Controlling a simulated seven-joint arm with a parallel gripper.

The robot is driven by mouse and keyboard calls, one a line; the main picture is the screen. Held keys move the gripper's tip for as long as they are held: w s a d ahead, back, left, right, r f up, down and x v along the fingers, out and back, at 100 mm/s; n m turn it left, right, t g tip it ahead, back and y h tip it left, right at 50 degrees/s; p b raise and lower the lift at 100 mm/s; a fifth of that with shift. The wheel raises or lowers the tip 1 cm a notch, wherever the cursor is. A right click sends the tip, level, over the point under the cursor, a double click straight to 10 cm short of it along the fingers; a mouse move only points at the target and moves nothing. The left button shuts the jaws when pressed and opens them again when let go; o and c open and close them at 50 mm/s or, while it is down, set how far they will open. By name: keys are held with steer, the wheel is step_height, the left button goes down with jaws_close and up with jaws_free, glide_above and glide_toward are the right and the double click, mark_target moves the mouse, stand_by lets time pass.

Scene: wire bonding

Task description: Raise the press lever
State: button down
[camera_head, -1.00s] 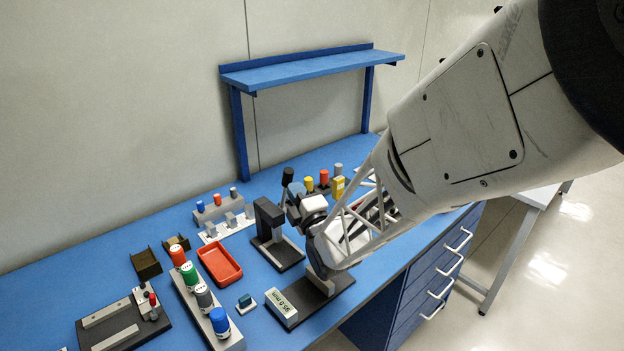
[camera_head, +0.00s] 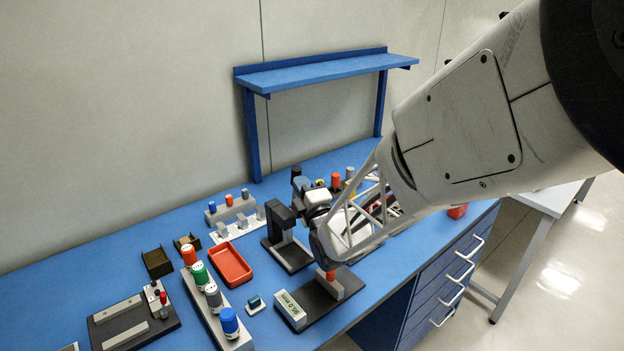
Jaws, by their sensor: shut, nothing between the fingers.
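The black C-shaped press (camera_head: 278,222) stands on a dark base plate on the blue bench, just left of my arm. A dark knob (camera_head: 296,172) shows above and behind it and may be the end of its lever; I cannot tell for sure. My gripper (camera_head: 306,188) is beside the top of the press, close to the knob. It is shut and empty. The fingertips are small and partly hidden by my own wrist, so contact with the lever cannot be made out.
A gauge stand with a display (camera_head: 291,310) stands in front of my wrist. Left are a red tray (camera_head: 231,265), a rail of colored bottles (camera_head: 216,312) and a dark fixture plate (camera_head: 133,322). Colored cylinders stand behind my gripper. A blue shelf (camera_head: 325,66) rises at the back.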

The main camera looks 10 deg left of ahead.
steer(key=shift+r, duration=0.25)
steer(key=r+v, duration=0.1)
steer(key=v, duration=1.3)
stand_by(0.4)
steer(key=shift+s+d, duration=0.1)
steer(key=shift+d, duration=0.05)
steer(key=s+d+r+m+g+h, duration=0.25)
steer(key=d+m+g+h, duration=0.35)
steer(key=d+m+h, duration=0.55)
steer(key=s+d+r+m+g, duration=0.1)
steer(key=s+d+m+g, duration=0.3)
steer(key=s, duration=0.5)
steer(key=s+d+r+m+g, duration=0.2)
steer(key=s+d+m+g, duration=0.3)
steer(key=s+m, duration=0.3)
steer(key=shift+s+d+r+m, duration=0.3)
steer(key=shift+s+d, duration=0.35)
steer(key=shift+s, duration=0.5)
